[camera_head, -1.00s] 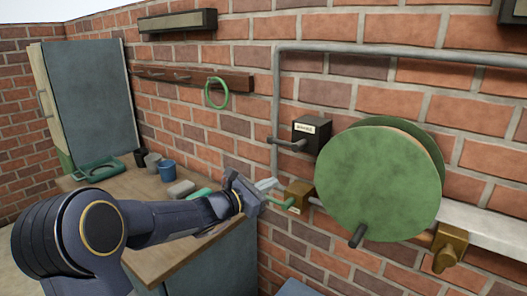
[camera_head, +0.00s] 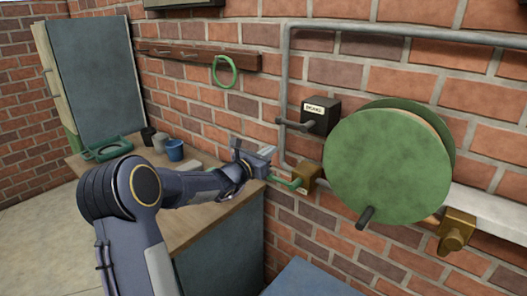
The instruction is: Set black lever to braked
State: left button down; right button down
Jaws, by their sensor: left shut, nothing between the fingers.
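The black lever (camera_head: 295,124) sticks out to the left from a black box (camera_head: 321,115) on the brick wall. The box has a small pale label whose text is too small to read surely. My left gripper (camera_head: 270,154) is shut and empty. In the picture it is below and left of the black lever and appears apart from it. It shows just above a green lever (camera_head: 284,182) on a brass valve (camera_head: 307,178); I cannot tell whether they touch. My right gripper is not in view.
A large green reel (camera_head: 388,165) with a dark handle (camera_head: 365,217) stands right of the box. A grey pipe (camera_head: 284,75) runs down left of the box. A wooden workbench (camera_head: 205,222) holds a blue cup (camera_head: 175,150). A green ring (camera_head: 225,72) hangs from a rack.

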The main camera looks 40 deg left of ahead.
aim_at(294, 123)
pick_arm(q)
jog(key=w+r+p, duration=0.3)
jog(key=w+r, duration=0.1)
jog(key=w, duration=0.2)
jog(key=shift+d, duration=0.25)
jog(key=shift+r, duration=0.1)
jog(key=shift+r+m+b, duration=0.15)
jog(key=shift+m+b, duration=0.15)
jog(key=shift+m, duration=0.1)
